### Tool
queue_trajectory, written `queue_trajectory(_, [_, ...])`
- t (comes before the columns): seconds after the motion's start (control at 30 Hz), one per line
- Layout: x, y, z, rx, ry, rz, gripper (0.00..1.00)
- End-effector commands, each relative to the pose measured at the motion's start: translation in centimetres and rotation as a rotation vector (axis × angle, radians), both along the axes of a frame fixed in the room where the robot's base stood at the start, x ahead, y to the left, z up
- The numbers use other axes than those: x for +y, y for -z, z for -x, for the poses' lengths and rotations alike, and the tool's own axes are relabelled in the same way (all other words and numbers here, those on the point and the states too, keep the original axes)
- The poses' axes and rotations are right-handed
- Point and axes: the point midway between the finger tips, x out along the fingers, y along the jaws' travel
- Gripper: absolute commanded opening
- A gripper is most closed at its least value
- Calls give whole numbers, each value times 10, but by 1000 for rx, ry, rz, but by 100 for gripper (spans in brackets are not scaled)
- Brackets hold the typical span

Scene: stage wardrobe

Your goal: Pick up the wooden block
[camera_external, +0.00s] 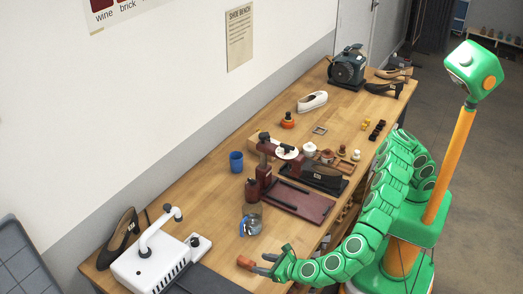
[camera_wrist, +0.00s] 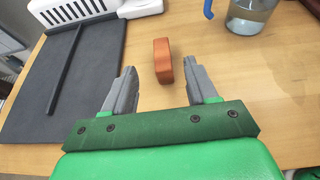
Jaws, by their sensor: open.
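The wooden block (camera_wrist: 163,61) is a small orange-brown piece lying on the table in the wrist view, just beyond my fingertips. It lies between the lines of the two fingers, a little nearer the right one. My gripper (camera_wrist: 162,80) is open and empty, with grey fingers apart. In the external view the block (camera_external: 245,262) lies near the table's front edge, and my gripper (camera_external: 266,263) is right beside it. Whether the fingers touch it cannot be told.
A glass jug with a blue handle (camera_wrist: 252,14) stands to the right of the block. A dark mat with a bar (camera_wrist: 98,60) and a white device (camera_wrist: 70,12) lie to the left. A blue cup (camera_external: 236,162) and a dark red tray (camera_external: 300,203) are farther along the table (camera_wrist: 150,130).

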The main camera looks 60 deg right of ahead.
Motion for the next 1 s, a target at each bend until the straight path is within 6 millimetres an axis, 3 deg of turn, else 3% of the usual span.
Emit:
queue_trajectory(0.17, [0,12,-2,-1,-1,0,57])
queue_trajectory(0.53, [0,25,-30,-1,1,-1,57])
queue_trajectory(0.73, [-2,42,-51,1,2,2,57])
queue_trajectory(1.0, [0,47,-69,-1,0,0,57])
